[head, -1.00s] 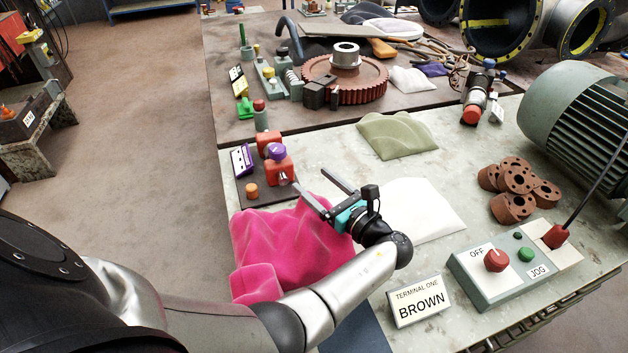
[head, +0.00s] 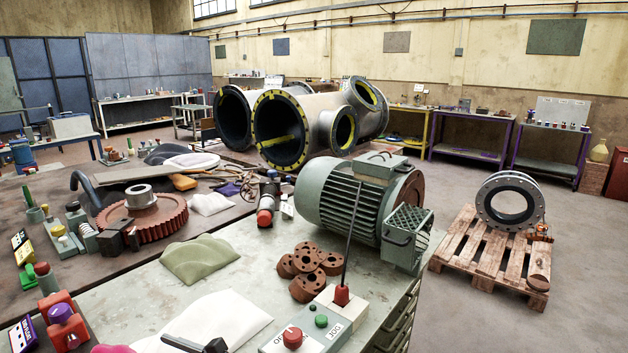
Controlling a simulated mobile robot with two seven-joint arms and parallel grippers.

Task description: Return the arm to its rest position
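Only a small part of my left gripper (head: 186,343) shows at the bottom edge of the head view. One dark finger and a black piece beside it are visible, over or near the white cloth (head: 225,318). The rest of the gripper and the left arm are cut off, so its opening cannot be seen. My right gripper and arm are not in view.
The workbench (head: 150,290) holds a green cloth (head: 198,258), brown drilled blocks (head: 308,265), a switch box (head: 310,335) and a large green motor (head: 350,205). A red-brown gear (head: 145,218) lies farther left. Floor is clear between the bench and a pallet (head: 490,250).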

